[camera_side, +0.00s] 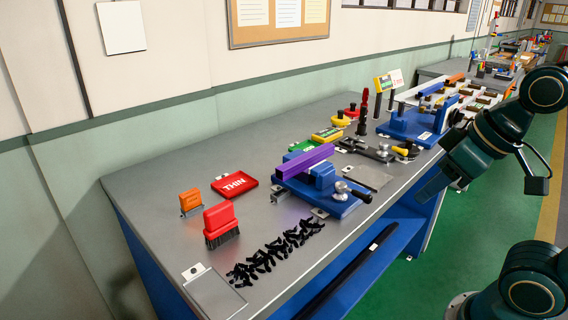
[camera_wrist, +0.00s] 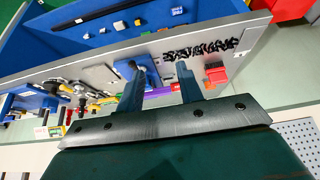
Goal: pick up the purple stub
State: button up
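The purple stub (camera_side: 304,161) is a long square bar lying across the blue vise (camera_side: 330,192) on the metal bench, in the side view. In the wrist view a strip of the purple stub (camera_wrist: 159,91) shows beyond and between my fingers. My gripper (camera_wrist: 157,67) is open and empty, with its two fingers well apart. In the side view my gripper (camera_side: 432,186) hangs to the right of the vise, past the bench's front edge, clear of the stub.
A red brush (camera_side: 220,225), black chips (camera_side: 275,255), a red THIN tray (camera_side: 234,184) and an orange block (camera_side: 190,202) lie left of the vise. A second blue vise (camera_side: 412,125) and tools stand to the right. Bare bench (camera_side: 150,180) lies at the far left.

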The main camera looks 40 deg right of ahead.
jog(key=o, duration=0.4)
jog(key=shift+c, duration=0.2)
jog(key=w+d+r+m+g, duration=0.1)
jog(key=w+d+r+m, duration=0.15)
jog(key=w, duration=0.45)
jog(key=w+d+r+m+g, duration=0.1)
jog(key=w+r+m, duration=0.3)
jog(key=w, duration=0.3)
jog(key=w+d+r+m+g, duration=0.1)
jog(key=w+d+r+m, duration=0.15)
jog(key=w, duration=0.45)
jog(key=w+d+f+m+g, duration=0.1)
jog(key=w+d+f+m, duration=0.3)
jog(key=w, duration=0.4)
jog(key=w+d+f+m+g, duration=0.1)
jog(key=w+d+f+m, duration=0.3)
jog(key=w, duration=0.4)
jog(key=d+m, duration=0.1)
jog(key=d, duration=0.1)
jog(key=shift+d+g, duration=0.3)
jog(key=shift+d, duration=0.1)
